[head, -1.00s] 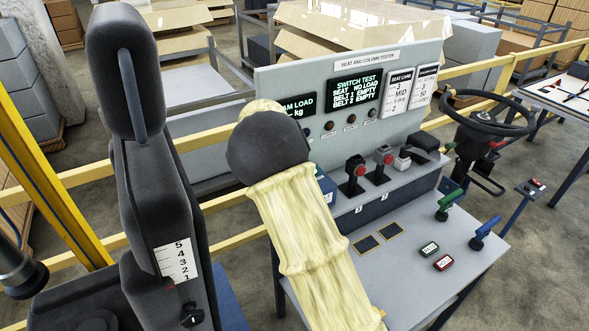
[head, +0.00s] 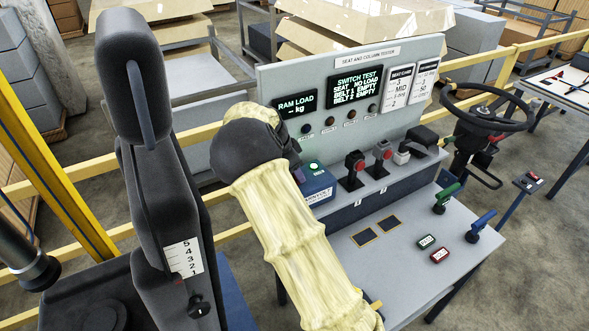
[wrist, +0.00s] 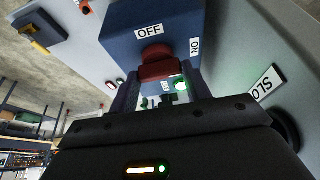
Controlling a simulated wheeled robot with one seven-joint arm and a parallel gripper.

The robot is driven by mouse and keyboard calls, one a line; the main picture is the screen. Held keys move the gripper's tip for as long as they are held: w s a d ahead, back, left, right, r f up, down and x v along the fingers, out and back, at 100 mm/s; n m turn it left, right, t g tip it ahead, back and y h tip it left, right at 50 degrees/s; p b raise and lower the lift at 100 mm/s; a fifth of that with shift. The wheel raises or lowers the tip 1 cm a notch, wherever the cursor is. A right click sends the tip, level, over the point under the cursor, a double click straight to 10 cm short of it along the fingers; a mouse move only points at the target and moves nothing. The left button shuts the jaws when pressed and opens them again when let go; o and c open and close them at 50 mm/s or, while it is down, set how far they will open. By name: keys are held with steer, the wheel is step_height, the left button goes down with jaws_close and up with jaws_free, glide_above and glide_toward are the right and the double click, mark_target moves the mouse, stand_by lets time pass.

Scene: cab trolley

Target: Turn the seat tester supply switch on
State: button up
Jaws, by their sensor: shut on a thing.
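The seat tester supply switch is a blue box (head: 320,187) on the grey bench, partly hidden behind my arm in the head view. In the wrist view the blue box (wrist: 185,22) carries an OFF label (wrist: 149,31), an ON label (wrist: 195,47) and a red knob (wrist: 157,68). A green lamp (wrist: 181,83) on it glows, and it also glows in the head view (head: 314,167). My gripper (wrist: 160,88) is shut on the red knob, with a dark finger on each side. The fingertips are largely hidden in the head view.
A tester panel (head: 285,75) with lit displays stands behind the box. A black seat (head: 150,150) stands close to my arm on the left. Green and blue handles (head: 447,198) are on the bench's right.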

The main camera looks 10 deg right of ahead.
steer(key=o, duration=1)
steer(key=shift+a, duration=0.1)
steer(key=b+v, duration=0.2)
steer(key=v, duration=1.5)
steer(key=shift+r+b, duration=0.25)
steer(key=shift+b, duration=0.05)
